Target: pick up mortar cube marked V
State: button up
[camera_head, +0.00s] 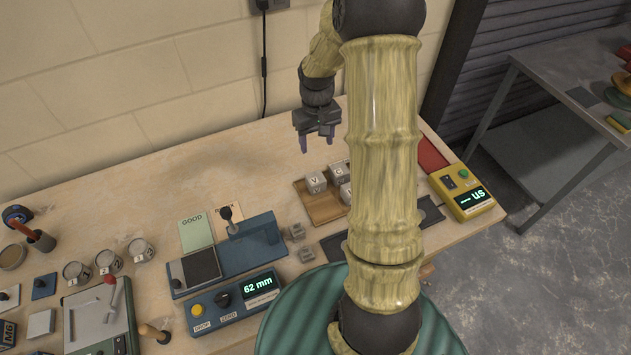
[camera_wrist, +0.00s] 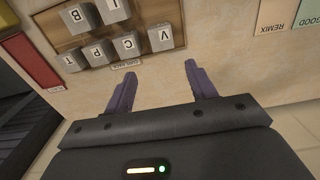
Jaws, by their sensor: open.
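The mortar cube marked V (camera_wrist: 160,38) is a small grey cube at the near corner of a wooden tray (camera_wrist: 68,43) in the wrist view. In the head view the V cube (camera_head: 315,182) sits at the tray's left end, beside the cube marked C (camera_head: 338,171). My gripper (camera_head: 317,145) is open and empty, above the bench on the wall side of the tray. In the wrist view its two purple fingers (camera_wrist: 159,84) point toward the tray, apart from the V cube. My arm hides the tray's right part in the head view.
A blue height gauge (camera_head: 250,242) stands left of the tray. A yellow meter (camera_head: 466,194) stands to the right. The bench behind the tray is clear.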

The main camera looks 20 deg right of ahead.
jog(key=p, duration=0.3)
send_near(316, 178)
notch_tip(316, 178, down, 6)
jog(key=shift+w+d+r, duration=0.1)
jog(key=shift+d+r, duration=0.05)
jog(key=shift+r, duration=0.1)
jog(key=f+p, duration=0.2)
jog(key=f, duration=0.2)
jog(key=shift+a, duration=0.2)
jog(key=shift+d+f, duration=0.1)
jog(key=shift+f, duration=0.55)
jog(key=shift+r, duration=0.1)
